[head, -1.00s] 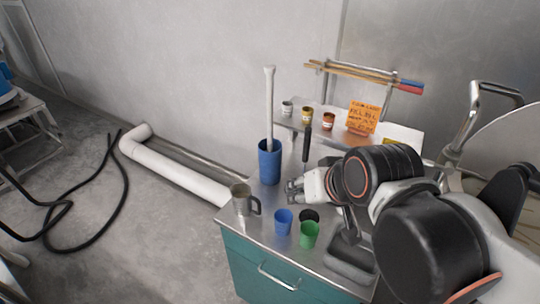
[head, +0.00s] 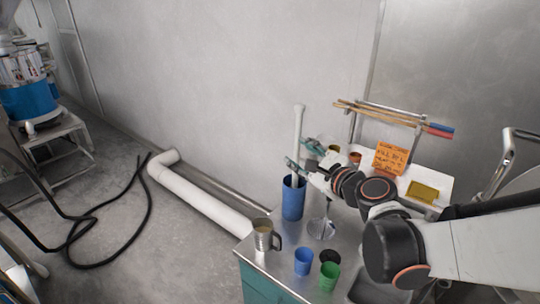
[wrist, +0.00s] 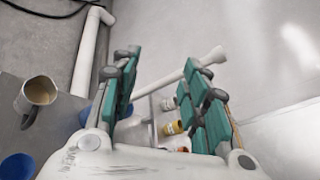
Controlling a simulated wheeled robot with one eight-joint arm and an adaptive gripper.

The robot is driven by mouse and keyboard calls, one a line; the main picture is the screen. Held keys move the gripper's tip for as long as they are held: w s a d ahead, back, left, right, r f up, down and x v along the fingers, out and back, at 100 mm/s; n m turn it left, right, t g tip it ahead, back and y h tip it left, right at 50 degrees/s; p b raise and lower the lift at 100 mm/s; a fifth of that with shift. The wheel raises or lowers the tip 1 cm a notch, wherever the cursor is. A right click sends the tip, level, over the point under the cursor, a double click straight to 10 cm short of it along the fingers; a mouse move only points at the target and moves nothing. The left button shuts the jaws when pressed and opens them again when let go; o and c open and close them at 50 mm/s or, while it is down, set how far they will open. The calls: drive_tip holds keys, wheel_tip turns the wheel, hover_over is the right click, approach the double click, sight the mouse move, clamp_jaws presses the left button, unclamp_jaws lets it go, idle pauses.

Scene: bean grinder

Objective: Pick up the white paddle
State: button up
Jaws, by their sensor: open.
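The white paddle (head: 298,125) stands upright in a tall blue container (head: 293,203) on the metal-topped cabinet. My gripper (head: 303,157) is open at the paddle's upper shaft, above the container. In the wrist view the paddle (wrist: 158,84) runs slanting across the gap between my teal fingers (wrist: 161,60). Its wider end shows past the right finger, which hides a short part of the shaft. I cannot tell whether either finger touches it. The container is mostly hidden behind the left finger in the wrist view.
A metal mug (head: 264,236), a blue cup (head: 304,262), a green cup (head: 328,277) and a black cup (head: 330,256) stand at the front. A shelf with small jars and an orange sign (head: 390,158) is at the right. The wall is close behind.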

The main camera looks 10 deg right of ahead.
sight(300, 126)
drive_tip(key=w+d+m, duration=0.1)
drive_tip(key=w+m, duration=0.2)
drive_tip(key=w, duration=0.1)
drive_tip(key=w+d+m+t+h, duration=0.1)
drive_tip(key=w+m, duration=0.2)
drive_tip(key=w, duration=0.2)
drive_tip(key=w+d+m+t+b, duration=0.1)
drive_tip(key=w+d+m, duration=0.1)
drive_tip(key=w+m, duration=0.1)
drive_tip(key=shift+w+m+h, duration=0.3)
drive_tip(key=shift+w, duration=0.45)
drive_tip(key=w, duration=0.1)
drive_tip(key=w+b, duration=0.1)
drive_tip(key=w, duration=0.3)
drive_tip(key=shift+a+f, duration=0.2)
drive_tip(key=shift+a, duration=0.15)
clamp_jaws()
